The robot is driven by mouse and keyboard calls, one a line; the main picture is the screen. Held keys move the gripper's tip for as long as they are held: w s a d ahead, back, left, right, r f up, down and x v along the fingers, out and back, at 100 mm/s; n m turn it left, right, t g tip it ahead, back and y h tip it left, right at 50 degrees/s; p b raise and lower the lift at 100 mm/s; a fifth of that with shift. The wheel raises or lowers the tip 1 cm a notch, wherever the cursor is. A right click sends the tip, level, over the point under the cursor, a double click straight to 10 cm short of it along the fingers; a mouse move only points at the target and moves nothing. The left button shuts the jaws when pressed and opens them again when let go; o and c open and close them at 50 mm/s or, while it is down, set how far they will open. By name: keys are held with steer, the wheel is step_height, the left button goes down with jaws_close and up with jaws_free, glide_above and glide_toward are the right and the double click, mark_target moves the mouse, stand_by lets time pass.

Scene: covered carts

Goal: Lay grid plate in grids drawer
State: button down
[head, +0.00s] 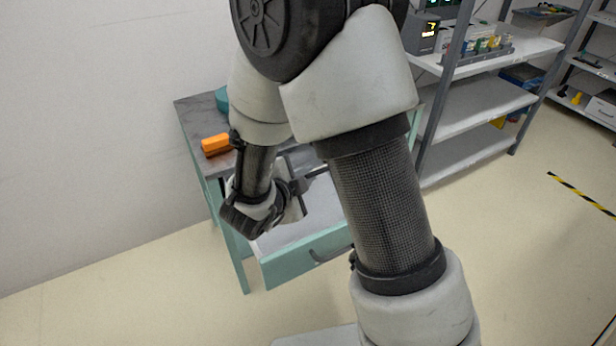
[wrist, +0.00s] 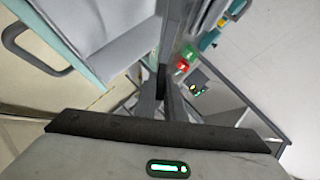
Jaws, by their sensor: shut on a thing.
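The drawer (head: 300,258) of the teal table is pulled open, with a pale, bare-looking floor where it shows. In the wrist view its front with a dark handle (wrist: 38,52) is at the upper left. My gripper (head: 303,188) is over the open drawer, partly hidden by my own arm. In the wrist view my gripper (wrist: 165,88) is shut on a thin grey plate (wrist: 173,35), seen nearly edge-on, which I take for the grid plate. Its grid face cannot be made out. I cannot tell how high it is above the drawer floor.
The table top (head: 196,112) carries an orange object (head: 216,145) at the left and a teal item (head: 222,98) behind it. A grey shelf rack (head: 480,105) with small boxes and instruments stands to the right. The floor in front and right is clear, with striped tape (head: 582,194).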

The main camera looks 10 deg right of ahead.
steer(key=shift+w+a+f+b, duration=0.4)
steer(key=shift+w+f+b, duration=0.55)
steer(key=shift+w+f, duration=0.3)
steer(key=shift+w+a+f+b, duration=0.35)
steer(key=shift+w+f+b, duration=0.55)
steer(key=shift+w+f, duration=0.3)
steer(key=shift+w+a+f+b, duration=0.4)
steer(key=shift+w+f+b, duration=0.65)
steer(key=shift+f, duration=0.35)
steer(key=c, duration=1.8)
jaws_free()
steer(key=shift+o, duration=0.2)
steer(key=shift+f, duration=0.1)
steer(key=p+v, duration=0.3)
steer(key=v, duration=1.4)
steer(key=shift+s+p, duration=0.15)
steer(key=shift+p, duration=0.15)
steer(key=shift+a, duration=0.15)
